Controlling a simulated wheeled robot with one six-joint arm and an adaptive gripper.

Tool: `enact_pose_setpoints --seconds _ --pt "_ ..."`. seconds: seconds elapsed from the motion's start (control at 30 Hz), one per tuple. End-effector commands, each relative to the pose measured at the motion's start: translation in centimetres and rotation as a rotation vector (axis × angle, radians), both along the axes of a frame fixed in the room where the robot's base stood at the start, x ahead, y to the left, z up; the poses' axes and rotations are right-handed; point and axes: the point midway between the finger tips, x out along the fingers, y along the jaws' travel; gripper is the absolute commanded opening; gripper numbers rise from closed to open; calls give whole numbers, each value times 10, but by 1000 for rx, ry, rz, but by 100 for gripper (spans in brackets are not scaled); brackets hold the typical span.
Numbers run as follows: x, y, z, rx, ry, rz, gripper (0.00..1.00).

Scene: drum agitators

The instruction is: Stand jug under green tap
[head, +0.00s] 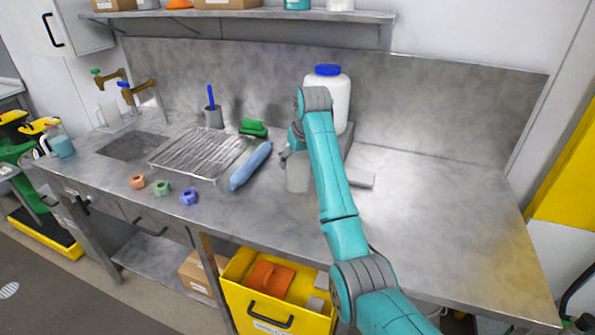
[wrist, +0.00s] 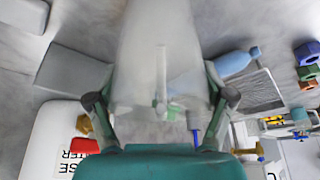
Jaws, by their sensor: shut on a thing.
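My gripper (head: 292,150) is shut on a translucent jug (head: 298,178), low over the counter, right of the blue bottle. In the wrist view the jug (wrist: 158,45) fills the space between my fingers (wrist: 162,98), with its pale handle facing me. I cannot tell whether its base touches the counter. The green-handled brass tap (head: 108,76) is at the far left, behind the sink (head: 132,146). A pale translucent vessel (head: 109,108) stands below the taps.
A white drum (head: 340,103) stands behind my arm. A jug with blue liquid (head: 61,146) is at the left end.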

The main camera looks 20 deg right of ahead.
Motion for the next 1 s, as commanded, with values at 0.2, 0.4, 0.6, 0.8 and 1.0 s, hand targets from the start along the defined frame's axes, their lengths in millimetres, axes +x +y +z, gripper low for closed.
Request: enact_pose_setpoints --seconds 0.2,0.4,0.6,0.8,1.0 --pt "0 0 -24 0 2 0 45" --pt "0 0 -38 0 -1 0 45" --pt "0 0 -38 0 0 0 45" --pt "0 0 -39 0 0 0 100" --pt "0 0 -39 0 0 0 100"
